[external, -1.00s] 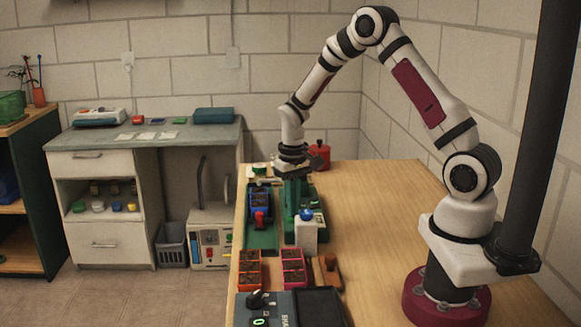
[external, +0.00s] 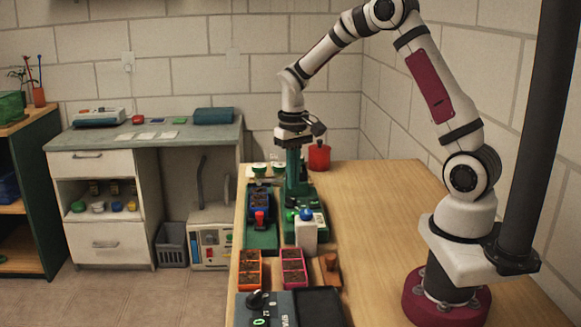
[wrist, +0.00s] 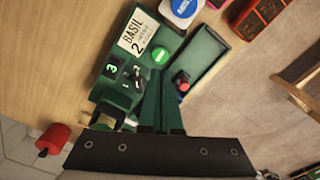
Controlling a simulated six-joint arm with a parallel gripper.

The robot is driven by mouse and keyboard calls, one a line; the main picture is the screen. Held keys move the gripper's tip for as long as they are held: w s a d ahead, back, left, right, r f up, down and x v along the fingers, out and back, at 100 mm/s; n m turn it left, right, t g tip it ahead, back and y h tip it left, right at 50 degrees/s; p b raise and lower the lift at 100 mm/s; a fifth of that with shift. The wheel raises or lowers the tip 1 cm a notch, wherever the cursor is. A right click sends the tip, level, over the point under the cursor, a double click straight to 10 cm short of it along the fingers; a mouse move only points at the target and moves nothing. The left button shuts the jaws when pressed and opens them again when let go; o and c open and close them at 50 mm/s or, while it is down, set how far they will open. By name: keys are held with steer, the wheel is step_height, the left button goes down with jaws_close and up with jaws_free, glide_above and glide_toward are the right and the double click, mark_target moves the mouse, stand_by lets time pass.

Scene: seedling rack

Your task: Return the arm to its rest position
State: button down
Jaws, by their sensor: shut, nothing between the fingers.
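My gripper (external: 297,200) is in the upper middle of the external view, with its green fingers pointing down over the green station at the far end of the wooden bench. In the wrist view its two green fingers (wrist: 160,75) are together and nothing shows between them. The arm is raised and bent, with its elbow at the top edge of the external view. In the wrist view the green station with a BASIL 2 label (wrist: 137,40) lies below the fingers. A dark green tray (wrist: 218,47) is beside it.
A white bottle with a blue cap (external: 306,238) stands near the station. An orange seedling pot (external: 250,270) and a pink one (external: 293,268) are nearer. A red canister (external: 319,156) stands at the back. The bench's right part (external: 390,210) is clear.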

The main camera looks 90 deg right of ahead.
steer(key=s+a+r+n, duration=0.15)
steer(key=a+r, duration=0.25)
steer(key=a, duration=0.7)
steer(key=s+a+r+n, duration=0.15)
steer(key=a+r, duration=0.35)
steer(key=a, duration=0.6)
steer(key=s+a+n+y, duration=0.1)
steer(key=s+a+n, duration=0.2)
steer(key=s+a, duration=0.8)
steer(key=shift+s+a+y, duration=0.2)
steer(key=shift+a+y, duration=0.2)
